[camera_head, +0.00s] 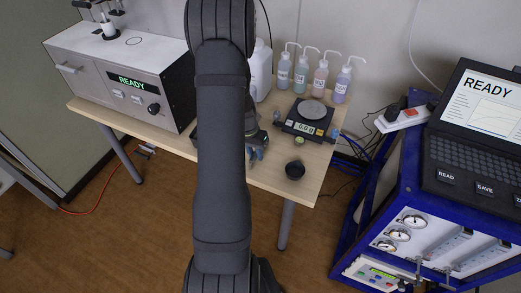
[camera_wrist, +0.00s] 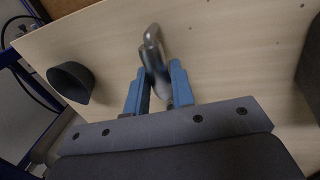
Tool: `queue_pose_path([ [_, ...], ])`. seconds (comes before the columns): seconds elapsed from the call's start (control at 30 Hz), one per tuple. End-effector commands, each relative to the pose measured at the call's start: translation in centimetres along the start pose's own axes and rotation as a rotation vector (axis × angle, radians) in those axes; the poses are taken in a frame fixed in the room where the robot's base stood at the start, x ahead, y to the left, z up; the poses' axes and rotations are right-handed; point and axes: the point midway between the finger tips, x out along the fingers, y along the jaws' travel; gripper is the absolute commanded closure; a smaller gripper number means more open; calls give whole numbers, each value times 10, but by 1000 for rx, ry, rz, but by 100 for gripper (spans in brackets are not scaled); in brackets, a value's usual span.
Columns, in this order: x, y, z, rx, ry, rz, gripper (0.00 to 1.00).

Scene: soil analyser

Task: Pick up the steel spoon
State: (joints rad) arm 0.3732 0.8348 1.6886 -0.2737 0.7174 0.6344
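The steel spoon (camera_wrist: 153,55) shows in the wrist view as a shiny grey metal piece, slightly blurred. One end points away from my gripper over the pale table, and the other end runs back between the fingers. My gripper (camera_wrist: 158,80) has two blue fingers, one on each side of the spoon. The spoon fills most of the gap, but I cannot tell whether both fingers press on it. In the head view, my gripper (camera_head: 255,153) is low over the table's front part, mostly hidden behind my arm. I cannot make out the spoon there.
A dark cup (camera_head: 295,170) stands at the table's front right; it also shows in the wrist view (camera_wrist: 72,82). A scale (camera_head: 310,118), several wash bottles (camera_head: 303,70) and a white jug (camera_head: 261,70) stand behind. The analyser (camera_head: 125,75) is left; a blue cart (camera_head: 362,220) is right.

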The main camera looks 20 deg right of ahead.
Motion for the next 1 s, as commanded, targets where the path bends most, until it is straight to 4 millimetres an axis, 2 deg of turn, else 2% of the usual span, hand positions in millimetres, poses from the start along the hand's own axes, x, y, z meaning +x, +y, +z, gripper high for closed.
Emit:
queue_pose_path([
  [0.1,9,0,0,-1,-1,1,78],
  [0.33,10,0,0,-1,0,0,78],
  [0.47,10,0,0,-1,0,0,100],
  [0.8,8,0,0,-1,1,-1,100],
  [1.0,-6,3,-1,0,3,-2,100],
])
